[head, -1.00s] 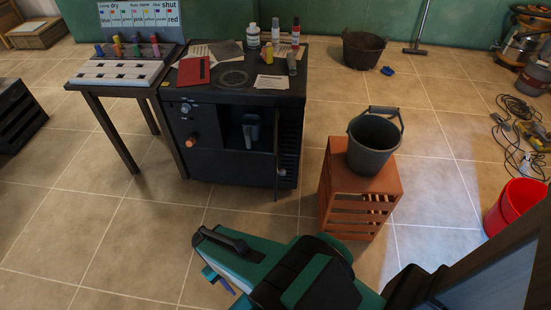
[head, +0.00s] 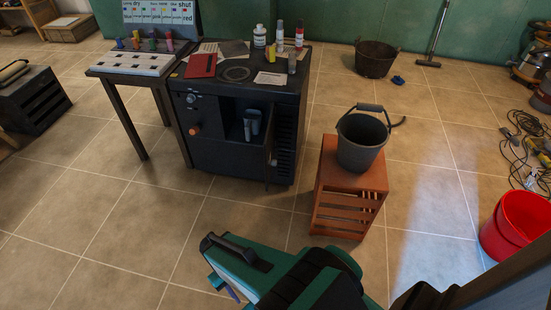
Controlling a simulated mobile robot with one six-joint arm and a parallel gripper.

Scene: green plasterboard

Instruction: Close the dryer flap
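The dryer is probably the dark cabinet (head: 220,157) with round knobs on its front, at the upper middle of the head view. Its front compartment is open, with a grey-blue item (head: 252,120) inside. The dryer flap (head: 270,158) appears as a thin dark panel at the right edge of the opening, standing out towards me almost edge-on. My gripper (head: 223,287) is low in the view, in front of and well apart from the dryer. Its blue fingertips are small and partly hidden by my teal arm, so the gap between them is unclear.
A grey bucket (head: 362,142) stands on an orange slatted crate (head: 348,190) right of the dryer. A small table (head: 128,73) adjoins it at left. A red bucket (head: 515,225) and cables (head: 520,150) lie far right.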

